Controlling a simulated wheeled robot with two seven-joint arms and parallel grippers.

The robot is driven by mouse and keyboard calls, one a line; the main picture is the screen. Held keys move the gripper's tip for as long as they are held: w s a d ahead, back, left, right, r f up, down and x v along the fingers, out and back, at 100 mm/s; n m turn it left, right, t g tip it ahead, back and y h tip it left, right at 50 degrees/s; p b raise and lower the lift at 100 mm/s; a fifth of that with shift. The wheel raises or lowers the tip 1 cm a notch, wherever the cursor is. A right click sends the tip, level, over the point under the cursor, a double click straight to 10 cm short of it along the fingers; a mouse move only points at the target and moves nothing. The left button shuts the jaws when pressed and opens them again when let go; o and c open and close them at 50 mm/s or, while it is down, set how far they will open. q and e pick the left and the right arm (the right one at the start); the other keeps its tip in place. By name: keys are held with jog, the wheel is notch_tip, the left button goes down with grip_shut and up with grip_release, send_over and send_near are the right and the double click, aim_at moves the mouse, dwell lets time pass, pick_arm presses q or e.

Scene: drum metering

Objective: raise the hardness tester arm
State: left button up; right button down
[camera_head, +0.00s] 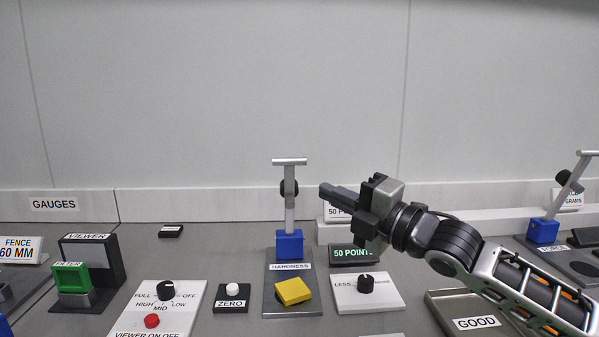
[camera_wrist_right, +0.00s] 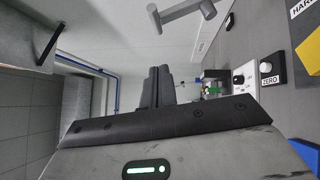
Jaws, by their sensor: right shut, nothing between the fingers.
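The hardness tester (camera_head: 289,245) stands in the middle of the bench, with a blue post block at the back of its grey plate. Its grey arm (camera_head: 290,210) points upright, with a crossbar handle at the top and a black round knob partway up. The arm's handle also shows at the top of the right wrist view (camera_wrist_right: 182,14). A yellow block (camera_head: 293,291) sits on the plate. My right gripper (camera_head: 325,190) is shut and empty, just right of the arm at knob height, apart from it in the picture. Its fingers show in the wrist view (camera_wrist_right: 157,87). My left gripper is not in view.
A 50 POINTS display (camera_head: 352,254) and a dial panel (camera_head: 368,293) stand right of the tester. The ZERO button box (camera_head: 231,298) and viewer switch panel (camera_head: 158,312) are to its left. A GOOD tray (camera_head: 440,311) lies under my right arm. Another tester (camera_head: 543,231) stands far right.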

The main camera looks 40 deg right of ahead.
jog(key=p, duration=0.2)
send_near(284, 163)
jog(key=w+a, duration=0.2)
jog(key=a, duration=0.1)
jog(key=w, duration=0.1)
jog(key=w+d, duration=0.1)
jog(key=shift+w+d+r+p, duration=0.2)
jog(key=shift+w+r+p, duration=0.2)
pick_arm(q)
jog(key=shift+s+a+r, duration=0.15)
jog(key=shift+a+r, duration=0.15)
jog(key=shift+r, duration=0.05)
pick_arm(e)
jog(key=shift+w+d, duration=0.15)
jog(key=shift+w, duration=0.15)
